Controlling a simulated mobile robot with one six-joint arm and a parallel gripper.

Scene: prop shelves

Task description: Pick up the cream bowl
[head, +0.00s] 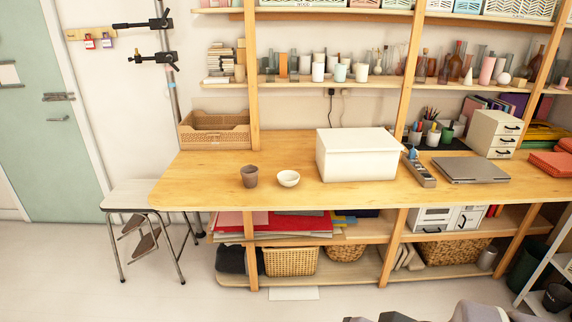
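The cream bowl (288,179) stands upright on the wooden desk (190,185), left of the middle and close to the front edge. It looks empty, and nothing touches it. My gripper does not show in the head view. Only grey parts at the bottom edge, right of the middle, show, and they look like part of my arm, well away from the bowl.
A brown cup (249,177) stands just left of the bowl. A large white lidded box (355,155) is to its right. A wicker tray (216,130) sits at the back left. Shelves (290,87) full of vessels hang above. A stool (130,194) stands at the left end.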

